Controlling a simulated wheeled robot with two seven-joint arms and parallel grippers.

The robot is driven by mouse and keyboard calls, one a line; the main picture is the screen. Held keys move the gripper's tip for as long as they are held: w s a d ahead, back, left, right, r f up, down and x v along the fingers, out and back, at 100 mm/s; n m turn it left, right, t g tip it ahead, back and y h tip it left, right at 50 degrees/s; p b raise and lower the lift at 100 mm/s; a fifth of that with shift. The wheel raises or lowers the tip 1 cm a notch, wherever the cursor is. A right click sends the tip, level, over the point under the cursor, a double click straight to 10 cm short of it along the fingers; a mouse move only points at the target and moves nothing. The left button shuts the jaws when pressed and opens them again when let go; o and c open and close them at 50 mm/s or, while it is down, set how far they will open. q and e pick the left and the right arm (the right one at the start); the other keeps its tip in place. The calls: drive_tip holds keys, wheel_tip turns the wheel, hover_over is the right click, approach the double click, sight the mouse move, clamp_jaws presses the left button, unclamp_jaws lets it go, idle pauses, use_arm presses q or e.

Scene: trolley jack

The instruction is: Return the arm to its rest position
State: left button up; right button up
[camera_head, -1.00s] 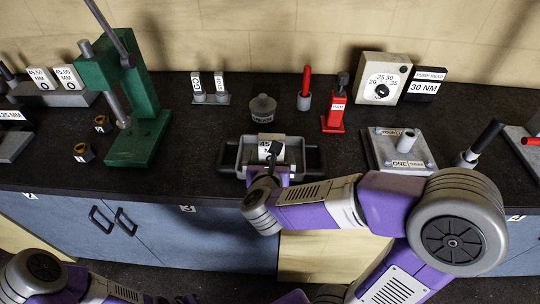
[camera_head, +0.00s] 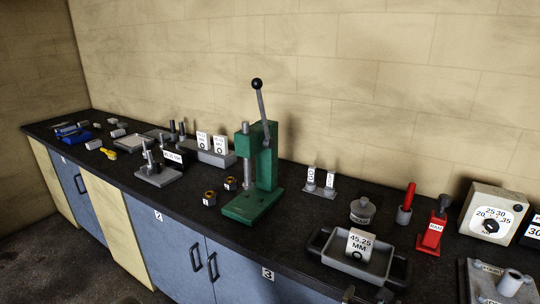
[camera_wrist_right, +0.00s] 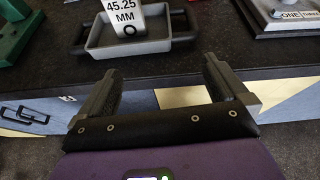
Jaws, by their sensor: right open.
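My right gripper (camera_wrist_right: 165,90) is open and empty in the right wrist view, its two dark fingers spread in front of the counter's front edge. Beyond it, apart from the fingers, is a grey tray (camera_wrist_right: 104,38) holding a white card marked 45.25 MM (camera_wrist_right: 125,14). The same tray (camera_head: 342,262) and card (camera_head: 360,245) show on the counter at lower right in the head view. A small dark grey part of what may be my right arm shows at the head view's bottom edge, below the tray. My left gripper is in neither current view.
The black counter (camera_head: 285,232) carries a green press (camera_head: 256,185), a red bottle-shaped item (camera_head: 432,232), a dial box (camera_head: 492,213), a grey lidded pot (camera_head: 362,209) and GO gauges (camera_head: 320,185). Blue cabinets (camera_head: 185,250) stand below. Bare counter lies left of the tray.

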drive_tip(key=w+a+f+n+g+y, duration=0.2)
drive_tip(key=a+f+n+y, duration=0.1)
drive_tip(key=f+n, duration=0.7)
drive_tip(key=w+a+f+n+g+y, duration=0.1)
drive_tip(key=a+f+n+y, duration=0.2)
drive_tip(key=f+n, duration=0.8)
drive_tip(key=s+a+f+n+g+y, duration=0.2)
drive_tip(key=s+a+f+n+g, duration=0.2)
drive_tip(key=s+f+n, duration=0.4)
drive_tip(key=s+a+f+n+g+y, duration=0.3)
drive_tip(key=s+a+f+n+g, duration=0.1)
drive_tip(key=s+f+n, duration=0.5)
drive_tip(key=shift+f+n, duration=0.4)
drive_tip(key=shift+f, duration=0.15)
